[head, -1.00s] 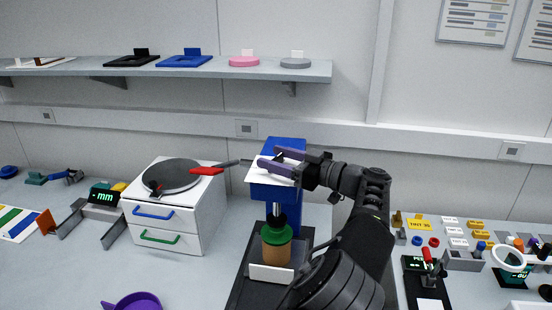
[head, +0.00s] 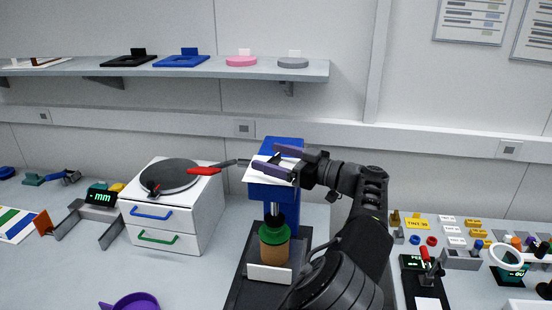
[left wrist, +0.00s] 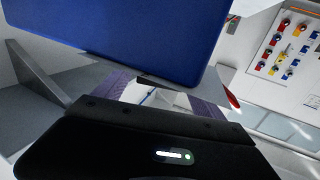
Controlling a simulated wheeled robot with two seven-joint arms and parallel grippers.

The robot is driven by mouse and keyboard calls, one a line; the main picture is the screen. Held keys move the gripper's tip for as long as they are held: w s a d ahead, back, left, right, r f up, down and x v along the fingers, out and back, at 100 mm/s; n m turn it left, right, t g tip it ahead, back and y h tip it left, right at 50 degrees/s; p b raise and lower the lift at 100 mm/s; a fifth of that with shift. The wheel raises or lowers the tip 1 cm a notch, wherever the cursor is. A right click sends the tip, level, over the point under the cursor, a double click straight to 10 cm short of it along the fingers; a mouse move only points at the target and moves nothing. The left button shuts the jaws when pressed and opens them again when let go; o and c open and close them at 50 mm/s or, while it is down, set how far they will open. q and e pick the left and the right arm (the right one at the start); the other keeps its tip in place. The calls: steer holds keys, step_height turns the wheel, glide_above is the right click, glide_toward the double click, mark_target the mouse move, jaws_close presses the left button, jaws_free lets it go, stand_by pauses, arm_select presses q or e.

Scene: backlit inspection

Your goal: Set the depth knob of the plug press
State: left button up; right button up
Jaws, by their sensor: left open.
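The plug press has a blue head (head: 282,193) over a cork-coloured plug with a green top (head: 275,245), on a dark base. A white dial plate (head: 262,178) sits on the front of the head. My left gripper (head: 267,156) is open, its purple fingers apart at the plate. The depth knob cannot be made out clearly; the fingers cover that spot. In the left wrist view the blue head (left wrist: 150,32) fills the top, and a small dark piece (left wrist: 150,80) shows between the fingers. I cannot tell whether they touch it. My right gripper is not in view.
A purple dish (head: 135,303) lies at the front. A shelf (head: 225,68) runs behind. Small parts and devices crowd the right bench (head: 440,245).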

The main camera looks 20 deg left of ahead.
arm_select(q)
steer(key=shift+d, duration=0.1)
steer(key=d, duration=0.5)
steer(key=shift+s+d, duration=0.15)
steer(key=shift+d, duration=0.1)
steer(key=shift+s+d, duration=0.15)
steer(key=shift+d, duration=0.9)
steer(key=shift+c, duration=0.4)
